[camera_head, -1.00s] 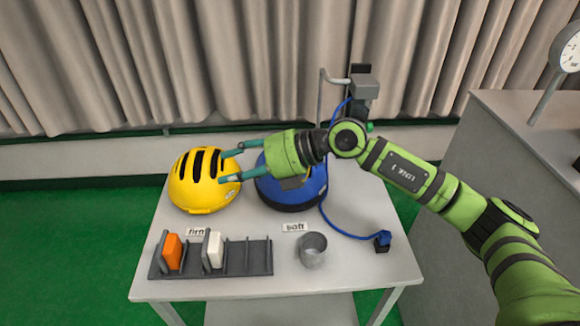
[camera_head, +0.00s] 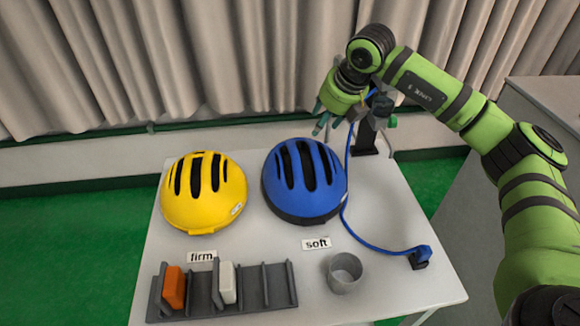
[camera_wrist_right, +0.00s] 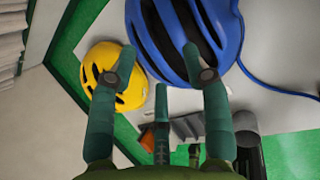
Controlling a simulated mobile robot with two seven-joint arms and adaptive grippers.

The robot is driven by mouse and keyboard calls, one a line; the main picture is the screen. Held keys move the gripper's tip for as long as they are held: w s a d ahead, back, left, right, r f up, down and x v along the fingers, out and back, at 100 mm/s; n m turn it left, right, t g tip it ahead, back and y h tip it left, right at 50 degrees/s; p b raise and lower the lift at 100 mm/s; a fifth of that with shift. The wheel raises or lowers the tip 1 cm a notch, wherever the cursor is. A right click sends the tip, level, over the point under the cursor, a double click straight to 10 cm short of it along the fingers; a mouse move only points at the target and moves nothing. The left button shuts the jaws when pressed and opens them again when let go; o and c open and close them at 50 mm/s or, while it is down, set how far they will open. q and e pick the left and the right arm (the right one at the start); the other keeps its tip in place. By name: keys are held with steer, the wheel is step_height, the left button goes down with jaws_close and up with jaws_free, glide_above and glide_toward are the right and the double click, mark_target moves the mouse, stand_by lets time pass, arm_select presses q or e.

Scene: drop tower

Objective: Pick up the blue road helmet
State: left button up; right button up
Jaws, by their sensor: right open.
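The blue road helmet (camera_head: 304,180) sits on the white table, right of the yellow helmet, with its black slots facing up. In the right wrist view the blue helmet (camera_wrist_right: 185,40) fills the top, beyond the fingers. My right gripper (camera_head: 328,126) is above and behind the blue helmet, pointing down. Its teal fingers are spread, empty and apart from the helmet; they also show in the right wrist view (camera_wrist_right: 160,65). My left gripper is not in view.
The yellow helmet (camera_head: 204,190) is close on the left. In front are a grey rack (camera_head: 250,292) with orange and white blocks, "firm" and "soft" labels, and a grey cup (camera_head: 344,272). A blue cable (camera_head: 372,236) runs along the right. A dark post (camera_head: 366,138) stands behind.

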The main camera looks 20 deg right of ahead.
mark_target(313, 151)
step_height(313, 151, down, 4)
steer(key=b, duration=0.2)
steer(key=shift+b, duration=0.3)
steer(key=shift+s+f+b, duration=0.3)
steer(key=shift+f+b, duration=0.35)
steer(key=shift+f, duration=0.2)
steer(key=p+x, duration=0.2)
steer(key=x, duration=0.4)
steer(key=shift+w+a, duration=0.2)
steer(key=shift+w, duration=0.05)
steer(key=shift+w+f, duration=0.15)
steer(key=shift+f, duration=0.05)
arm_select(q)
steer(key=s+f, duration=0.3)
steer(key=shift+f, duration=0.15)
arm_select(e)
steer(key=shift+r, duration=0.1)
jaws_close()
